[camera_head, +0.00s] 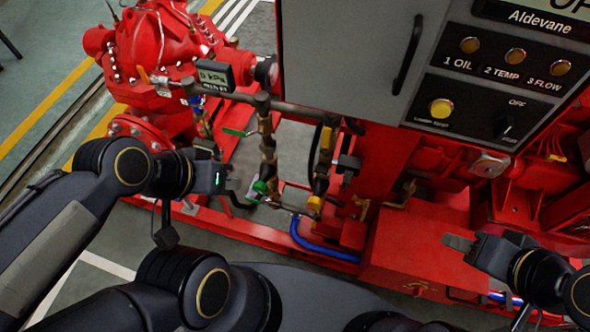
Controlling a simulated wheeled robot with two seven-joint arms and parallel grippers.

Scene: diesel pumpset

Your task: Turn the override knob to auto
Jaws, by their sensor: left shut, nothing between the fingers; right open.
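The black override knob (504,125) is on the lower right of the black control panel (470,118), below a label reading OFF. Its exact pointer direction is too small to tell, and the small label under it is unreadable. My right gripper (461,244) is open and empty, low on the right, well below the knob and apart from it, in front of the red machinery. My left gripper (247,196) is shut with nothing held. It is beside the pipework, close to a green valve handle (262,187); whether they touch I cannot tell.
A grey cabinet door with a black handle (407,55) is left of the panel. A yellow lamp (441,108) sits left of the knob, and three amber lamps are above. A red pump (155,45) with a kPa display (215,77) is upper left. Pipes and a blue hose (320,250) fill the middle.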

